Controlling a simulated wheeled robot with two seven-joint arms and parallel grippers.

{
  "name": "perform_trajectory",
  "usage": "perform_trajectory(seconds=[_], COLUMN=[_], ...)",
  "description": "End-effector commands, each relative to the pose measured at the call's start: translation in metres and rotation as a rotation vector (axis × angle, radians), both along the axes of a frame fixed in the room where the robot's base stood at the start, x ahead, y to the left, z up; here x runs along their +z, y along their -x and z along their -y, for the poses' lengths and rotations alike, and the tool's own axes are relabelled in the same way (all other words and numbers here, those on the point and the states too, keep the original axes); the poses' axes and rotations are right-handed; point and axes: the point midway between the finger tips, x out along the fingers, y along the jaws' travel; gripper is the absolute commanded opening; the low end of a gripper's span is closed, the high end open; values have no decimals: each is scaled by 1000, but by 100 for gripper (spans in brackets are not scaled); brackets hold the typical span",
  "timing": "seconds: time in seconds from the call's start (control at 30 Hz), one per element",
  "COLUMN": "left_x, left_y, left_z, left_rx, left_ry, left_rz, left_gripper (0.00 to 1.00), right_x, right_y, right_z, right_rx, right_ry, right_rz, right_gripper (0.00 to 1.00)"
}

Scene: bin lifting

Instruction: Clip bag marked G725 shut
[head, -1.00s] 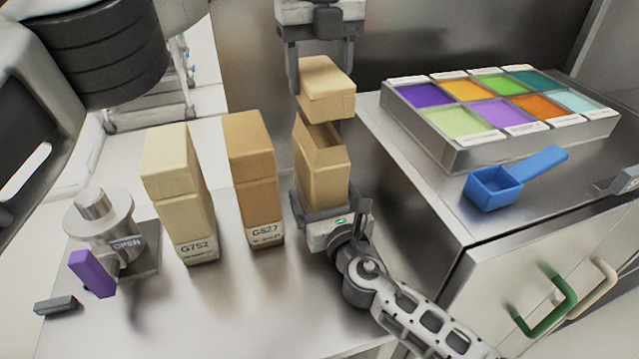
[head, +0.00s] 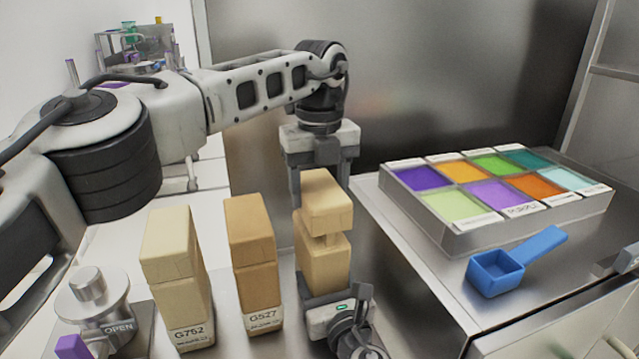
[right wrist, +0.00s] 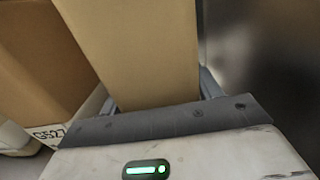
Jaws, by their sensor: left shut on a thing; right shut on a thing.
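A tan bag (head: 325,267) stands upright in my right gripper, its front label hidden, so I cannot read a G725 mark. Its block-like tan top piece (head: 327,208) sits just above the body, with a narrower neck between them. My left gripper (head: 322,185) reaches down from above and is shut on this top piece. My right gripper (head: 336,302) is shut around the lower part of the bag. The right wrist view shows the bag's tan side (right wrist: 140,45) between that gripper's fingers.
Bags marked G752 (head: 183,290) and G527 (head: 255,265) stand to the left. A metal device marked OPEN (head: 90,300) has a purple handle (head: 72,346). At right are a tray of coloured compartments (head: 470,240) and a blue scoop (head: 497,275) on a metal cabinet.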

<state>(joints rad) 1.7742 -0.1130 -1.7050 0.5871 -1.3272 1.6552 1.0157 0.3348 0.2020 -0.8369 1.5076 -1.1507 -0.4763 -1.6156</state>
Motion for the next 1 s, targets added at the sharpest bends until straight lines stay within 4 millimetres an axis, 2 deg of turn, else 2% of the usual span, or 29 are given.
perform_trajectory(seconds=[0.33,0.67,1.0], left_x=[-1,-17,-17], left_y=[0,0,0], left_z=[0,0,0], left_rx=[0,-1,0], left_ry=[0,0,0], left_rz=[0,0,1], left_gripper=[37,37,37], right_x=[-1,-1,-1], right_y=[0,0,0], right_z=[0,0,0], right_rx=[0,0,0], right_ry=[1,1,1], right_rz=[-2,-2,-2], right_gripper=[23,23,23])
